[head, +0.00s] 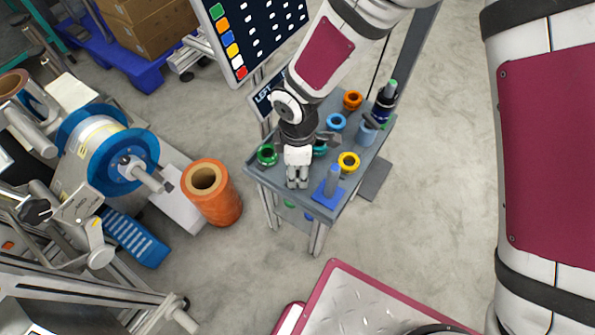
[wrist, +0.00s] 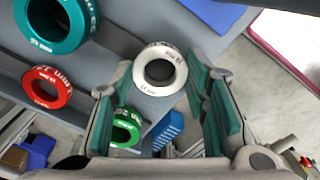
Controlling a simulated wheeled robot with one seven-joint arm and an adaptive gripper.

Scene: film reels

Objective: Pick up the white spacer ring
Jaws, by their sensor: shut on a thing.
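The white spacer ring (wrist: 160,91) shows in the wrist view between my fingertips, with dark printing on its face. My gripper (wrist: 158,72) is shut on it, one teal-padded finger on each side. In the head view my gripper (head: 297,183) points down at the front edge of the grey cart (head: 259,180). The white ring cannot be made out there. Whether it touches the cart top is unclear.
A green ring (head: 266,156) and a teal ring (head: 320,148) sit close to my gripper. A yellow ring (head: 348,161) and a blue post stand (head: 329,192) are to its right. An orange roll (head: 222,205) stands left of the cart.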

